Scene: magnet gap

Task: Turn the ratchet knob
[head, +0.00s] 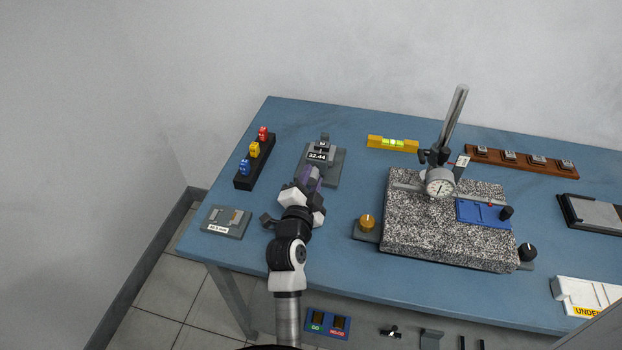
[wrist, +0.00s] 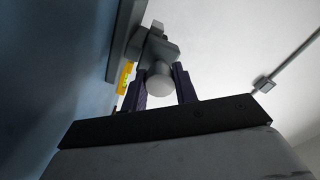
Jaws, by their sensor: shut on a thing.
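A grey micrometer-like device (head: 325,146) with a display reading 32.44 stands on a dark grey base at the back left of the blue table. It also shows in the wrist view (wrist: 158,47). Its round pale grey ratchet knob (wrist: 158,84) faces the wrist camera.
A black rack (head: 254,166) with red, yellow and blue pieces stands left of the device. A small grey plate (head: 226,222) lies near the left edge. A yellow spirit level (head: 392,143) lies behind right. A speckled granite block (head: 430,230) with a dial gauge stand is to the right.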

